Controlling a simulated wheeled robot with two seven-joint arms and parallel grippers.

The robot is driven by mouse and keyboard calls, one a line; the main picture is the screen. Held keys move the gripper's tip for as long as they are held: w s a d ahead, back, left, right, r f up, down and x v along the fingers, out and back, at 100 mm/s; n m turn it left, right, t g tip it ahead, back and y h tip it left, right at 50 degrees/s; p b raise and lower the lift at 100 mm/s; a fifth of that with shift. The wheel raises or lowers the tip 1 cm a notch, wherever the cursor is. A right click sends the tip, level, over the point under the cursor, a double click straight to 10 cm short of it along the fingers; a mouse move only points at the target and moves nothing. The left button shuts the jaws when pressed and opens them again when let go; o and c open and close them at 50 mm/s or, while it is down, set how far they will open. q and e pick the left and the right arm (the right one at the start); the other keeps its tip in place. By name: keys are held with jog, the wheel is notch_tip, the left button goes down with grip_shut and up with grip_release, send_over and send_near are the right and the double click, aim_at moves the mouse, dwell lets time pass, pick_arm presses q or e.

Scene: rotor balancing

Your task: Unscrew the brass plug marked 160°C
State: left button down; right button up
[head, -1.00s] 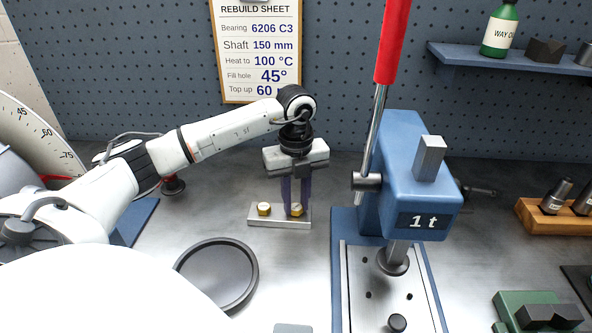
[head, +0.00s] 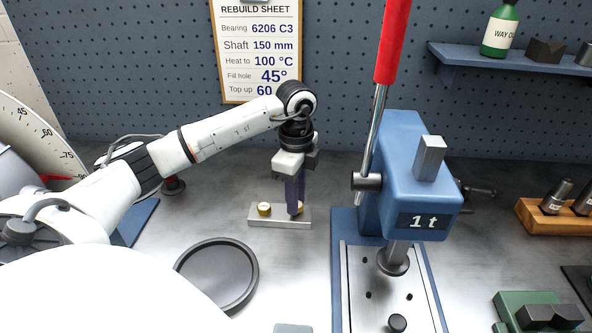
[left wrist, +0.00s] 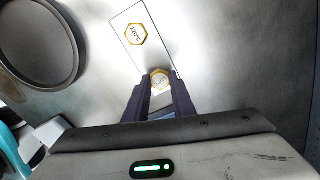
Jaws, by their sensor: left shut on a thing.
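Two hex-headed brass plugs sit on a small flat metal block (head: 280,222) on the bench. The left plug (head: 264,209) is free; in the left wrist view this plug (left wrist: 135,35) reads 120°C. My left gripper (head: 296,211) points down at the block's right end, its dark fingers shut on the right plug (head: 301,207). In the left wrist view the held plug (left wrist: 160,77) shows between the fingertips, and its marking is too small and partly covered to read. The held plug appears seated in the block. My right gripper is not in view.
A blue press (head: 405,170) with a red-handled lever (head: 391,40) stands close to the right of the block. A round dark tray (head: 217,273) lies in front left. A rebuild sheet (head: 257,50) hangs on the pegboard behind. Bare bench lies between tray and block.

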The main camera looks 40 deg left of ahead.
pick_arm(q)
jog(key=shift+r, duration=3.1)
